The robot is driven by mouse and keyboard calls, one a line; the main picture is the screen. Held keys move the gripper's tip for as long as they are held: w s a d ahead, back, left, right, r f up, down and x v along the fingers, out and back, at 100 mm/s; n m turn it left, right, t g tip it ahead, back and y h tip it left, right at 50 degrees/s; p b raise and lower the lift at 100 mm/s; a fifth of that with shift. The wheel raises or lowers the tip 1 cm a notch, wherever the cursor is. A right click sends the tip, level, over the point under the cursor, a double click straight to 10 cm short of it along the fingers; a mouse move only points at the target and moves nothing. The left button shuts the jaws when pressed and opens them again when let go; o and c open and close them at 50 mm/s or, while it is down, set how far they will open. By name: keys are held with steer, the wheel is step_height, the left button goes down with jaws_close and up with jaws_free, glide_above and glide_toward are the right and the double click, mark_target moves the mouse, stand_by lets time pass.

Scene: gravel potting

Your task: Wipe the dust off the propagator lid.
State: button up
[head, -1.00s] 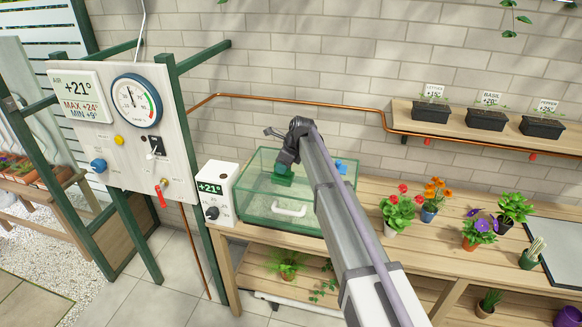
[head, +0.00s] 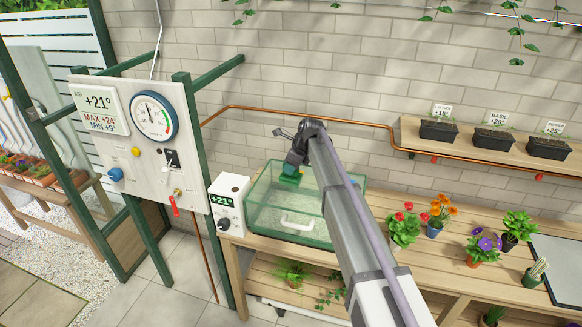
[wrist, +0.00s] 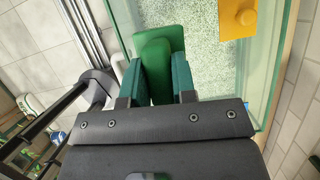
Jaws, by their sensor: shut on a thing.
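The propagator (head: 262,222) is a green-tinted glass box on the bench, left of centre in the head view. Its lid (head: 262,192) has a pale, speckled dusty surface, and that speckling also shows on the glass in the wrist view (wrist: 212,72). My gripper (head: 291,172) is over the back left part of the lid. In the wrist view my gripper (wrist: 168,75) is shut on a green wiping pad (wrist: 155,50). I cannot tell whether the pad touches the glass. My arm hides the lid's right part.
An orange-yellow knobbed piece (wrist: 238,18) is on the lid, right of the pad. A white handle (head: 297,222) is on the propagator's front. A white control box (head: 229,200) stands close at left. Potted flowers (head: 404,229) stand at right. A copper pipe (head: 300,113) runs along the wall.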

step_height(320, 180, up, 3)
steer(key=p, duration=0.3)
steer(key=shift+f, duration=0.1)
steer(key=shift+f, duration=0.1)
stand_by(0.3)
